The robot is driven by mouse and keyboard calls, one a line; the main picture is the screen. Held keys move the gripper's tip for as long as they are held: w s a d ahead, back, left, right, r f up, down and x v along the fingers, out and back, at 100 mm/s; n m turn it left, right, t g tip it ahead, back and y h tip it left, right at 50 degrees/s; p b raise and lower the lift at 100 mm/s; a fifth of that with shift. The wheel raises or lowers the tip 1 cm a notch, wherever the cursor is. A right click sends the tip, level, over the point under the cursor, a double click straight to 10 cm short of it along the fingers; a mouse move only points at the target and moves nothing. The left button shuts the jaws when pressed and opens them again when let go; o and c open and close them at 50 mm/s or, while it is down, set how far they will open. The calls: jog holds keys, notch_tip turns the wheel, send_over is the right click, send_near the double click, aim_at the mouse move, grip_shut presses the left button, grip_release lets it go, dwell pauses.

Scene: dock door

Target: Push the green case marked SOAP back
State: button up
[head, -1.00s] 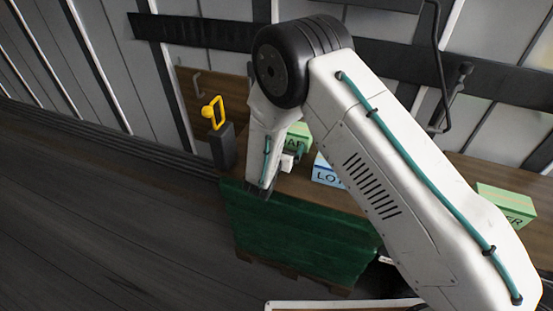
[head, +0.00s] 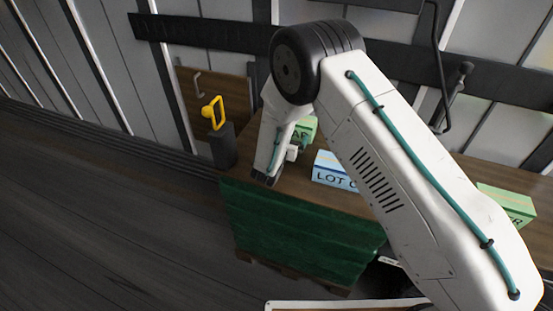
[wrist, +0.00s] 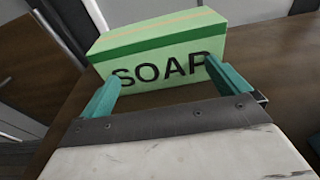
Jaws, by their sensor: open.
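The green case marked SOAP (wrist: 160,50) stands upright on a brown wooden surface (wrist: 62,118), its lettered face toward my gripper in the wrist view. In the head view the case (head: 305,130) shows only in part behind my arm. My gripper (wrist: 160,88) is open, with its two teal fingers spread in front of the lettered face. The right fingertip overlaps the last letter in the picture; I cannot tell whether either finger touches the case. Nothing is between the fingers.
A blue case marked LOT (head: 335,170) stands right of the green case. Another green case (head: 507,204) is farther right. A dark post with a yellow handle (head: 213,113) stands at the left. A green-covered front (head: 300,235) drops below the top. The floor at left is clear.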

jog(key=shift+x, duration=1)
jog(key=shift+f+v, duration=0.2)
jog(key=shift+v, duration=1.55)
jog(key=shift+f+v, duration=0.2)
jog(key=shift+v, duration=1.55)
jog(key=shift+s, duration=0.1)
